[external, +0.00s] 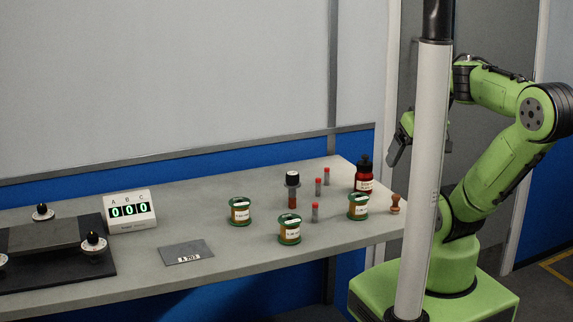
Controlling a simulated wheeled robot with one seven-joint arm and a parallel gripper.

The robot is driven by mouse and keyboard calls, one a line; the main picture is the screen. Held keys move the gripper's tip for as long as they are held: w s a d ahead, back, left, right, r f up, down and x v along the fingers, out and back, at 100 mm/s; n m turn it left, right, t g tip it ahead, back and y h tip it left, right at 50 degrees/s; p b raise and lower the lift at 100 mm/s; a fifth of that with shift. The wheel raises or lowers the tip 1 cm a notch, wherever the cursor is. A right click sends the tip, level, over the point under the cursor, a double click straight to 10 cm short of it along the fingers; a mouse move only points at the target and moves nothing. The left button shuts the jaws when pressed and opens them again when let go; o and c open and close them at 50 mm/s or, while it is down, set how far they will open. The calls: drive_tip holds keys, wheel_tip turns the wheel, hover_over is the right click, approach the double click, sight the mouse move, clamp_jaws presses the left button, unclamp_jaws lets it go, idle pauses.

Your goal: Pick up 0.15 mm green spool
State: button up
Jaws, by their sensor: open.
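Three spools with green flanges and copper-coloured windings stand upright on the grey bench. One green spool (240,211) is at the left, one green spool (289,229) is nearer the front edge, and one green spool (358,207) is at the right. Each has a white label, too small to read, so I cannot tell which is 0.15 mm. My gripper (394,152) is raised beyond the bench's right end, partly behind a grey post. It is open and apart from all the spools.
Several small red-capped vials, one of them a vial (315,212), stand among the spools. A dark red bottle (364,176), a brown stamp (395,204) and a black-capped vial (292,190) are close by. A flat plate (187,252), a counter (130,210) and a black fixture (60,262) lie left.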

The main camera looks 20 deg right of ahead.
drive_tip(key=w+a+r+m+b, duration=0.2)
drive_tip(key=w+r+m, duration=0.3)
drive_tip(key=w, duration=0.5)
drive_tip(key=m+g+y+b, duration=0.2)
drive_tip(key=m+g+b, duration=0.15)
drive_tip(key=m, duration=1.85)
hover_over(241, 202)
drive_tip(key=s+d, duration=0.3)
wheel_tip(241, 202, down, 14)
drive_tip(key=shift+m+t, duration=0.25)
drive_tip(key=shift+m, duration=0.05)
drive_tip(key=b+x, duration=0.1)
drive_tip(key=x, duration=0.2)
drive_tip(key=b+x, duration=0.1)
drive_tip(key=x, duration=0.2)
drive_tip(key=b+x, duration=0.1)
drive_tip(key=x, duration=0.2)
drive_tip(key=shift+a+f+b, duration=0.3)
drive_tip(key=shift+a, duration=0.1)
drive_tip(key=b+x, duration=0.1)
drive_tip(key=x, duration=0.5)
drive_tip(key=shift+b, duration=0.35)
drive_tip(key=shift+s+r, duration=0.1)
drive_tip(key=shift+c, duration=0.4)
drive_tip(key=c, duration=1.2)
drive_tip(key=shift+c, duration=0.3)
